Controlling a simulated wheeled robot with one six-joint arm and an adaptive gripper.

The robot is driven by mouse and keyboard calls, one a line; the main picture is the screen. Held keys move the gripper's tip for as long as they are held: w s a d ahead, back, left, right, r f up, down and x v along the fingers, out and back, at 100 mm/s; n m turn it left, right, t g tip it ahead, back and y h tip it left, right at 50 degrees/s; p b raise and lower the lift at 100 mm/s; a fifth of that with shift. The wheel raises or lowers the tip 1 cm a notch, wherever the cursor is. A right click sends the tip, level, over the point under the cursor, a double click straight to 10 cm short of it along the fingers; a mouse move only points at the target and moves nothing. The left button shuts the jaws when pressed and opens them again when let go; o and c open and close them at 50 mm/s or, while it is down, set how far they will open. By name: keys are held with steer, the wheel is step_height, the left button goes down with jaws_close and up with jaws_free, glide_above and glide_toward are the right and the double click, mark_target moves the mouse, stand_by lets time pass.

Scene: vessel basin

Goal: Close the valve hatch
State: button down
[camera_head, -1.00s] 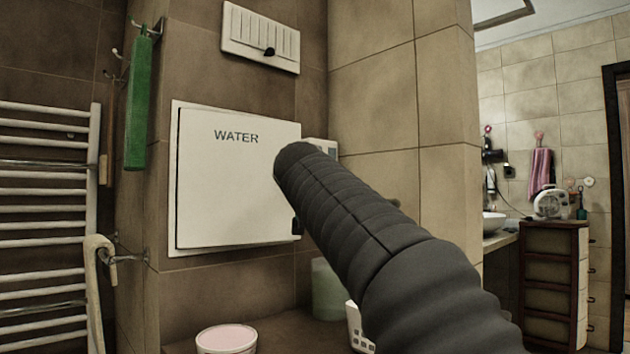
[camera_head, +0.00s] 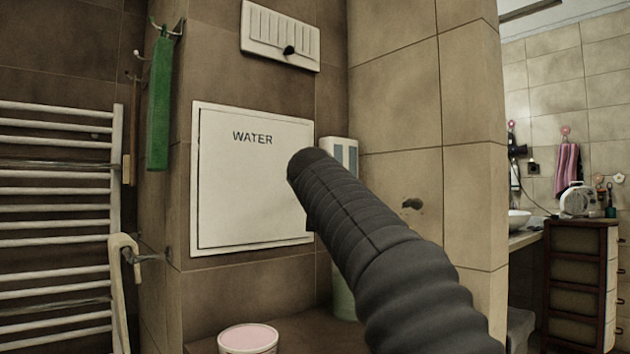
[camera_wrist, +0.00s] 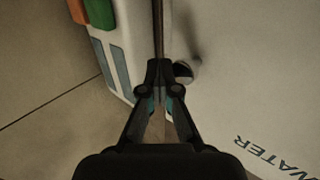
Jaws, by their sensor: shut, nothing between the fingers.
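The valve hatch (camera_head: 240,190) is a white square door marked WATER, set in a white frame on the brown tiled wall. In the head view its face looks flush with the frame, though my arm hides part of its right edge. In the wrist view the hatch (camera_wrist: 250,75) fills the right side, its lettering upside down. A small dark round latch or hole (camera_wrist: 184,73) lies near its edge. My gripper (camera_wrist: 160,66) is shut and empty, its tips at the hatch's edge beside that round part. In the head view my arm hides the gripper.
A white dispenser (camera_head: 341,152) stands just right of the hatch. A pink-topped tub (camera_head: 248,338) sits on the ledge below. A towel radiator (camera_head: 55,225) and a hanging green item (camera_head: 160,100) are at left.

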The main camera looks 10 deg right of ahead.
steer(key=shift+s, duration=0.1)
steer(key=s+d+b, duration=0.2)
steer(key=s+d, duration=0.6)
steer(key=s, duration=0.3)
steer(key=shift+d+r, duration=0.15)
steer(key=shift+d, duration=0.2)
